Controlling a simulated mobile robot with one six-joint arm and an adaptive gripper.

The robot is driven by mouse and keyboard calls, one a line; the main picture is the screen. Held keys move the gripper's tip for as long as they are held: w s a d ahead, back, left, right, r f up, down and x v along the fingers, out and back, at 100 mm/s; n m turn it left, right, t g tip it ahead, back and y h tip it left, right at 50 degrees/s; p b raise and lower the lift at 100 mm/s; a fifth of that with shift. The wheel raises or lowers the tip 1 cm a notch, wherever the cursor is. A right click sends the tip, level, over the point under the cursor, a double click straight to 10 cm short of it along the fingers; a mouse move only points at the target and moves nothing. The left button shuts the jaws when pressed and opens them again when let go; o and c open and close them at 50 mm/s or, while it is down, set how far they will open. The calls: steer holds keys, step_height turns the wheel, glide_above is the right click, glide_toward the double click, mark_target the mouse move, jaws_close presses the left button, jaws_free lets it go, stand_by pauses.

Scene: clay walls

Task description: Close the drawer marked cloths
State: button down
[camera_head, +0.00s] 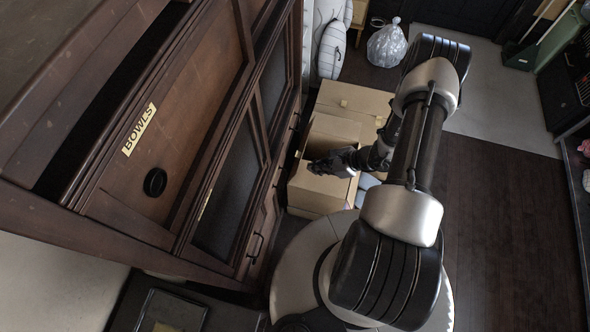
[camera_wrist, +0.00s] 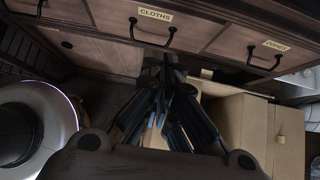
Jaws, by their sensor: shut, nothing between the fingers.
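The drawer marked CLOTHS (camera_wrist: 185,22) is a brown wooden front at the top of the wrist view, with a tan label and a dark bar handle (camera_wrist: 150,40). Whether it stands out from its neighbours is hard to tell. My gripper (camera_wrist: 165,68) is shut and empty, its fingertips just below the drawer's lower edge in that view; contact cannot be made out. In the head view my gripper (camera_head: 318,167) is beside the dark wooden cabinet, over an open cardboard box. The CLOTHS label is not readable there.
Another drawer with a small label (camera_wrist: 276,46) lies to the right, and one more to the left. Cardboard boxes (camera_head: 318,190) stand on the floor beside the cabinet. A BOWLS label (camera_head: 139,129) marks an upper part of the cabinet. Dark floor (camera_head: 500,220) at right is clear.

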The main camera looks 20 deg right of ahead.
mark_target(277, 168)
steer(key=shift+w+a+r+b+x, duration=0.2)
steer(key=shift+a+r+b+x, duration=0.2)
steer(key=shift+x, duration=1.65)
steer(key=shift+w+a+r+b+x, duration=0.25)
steer(key=shift+b+x, duration=0.3)
steer(key=shift+x, duration=1.5)
steer(key=shift+w+a+r+b+x, duration=0.2)
steer(key=shift+r+b+x, duration=0.25)
steer(key=shift+x, duration=1.6)
steer(key=shift+w+a+b, duration=0.4)
steer(key=shift+w+a, duration=0.15)
steer(key=shift+a, duration=0.35)
steer(key=shift+w+r, duration=0.1)
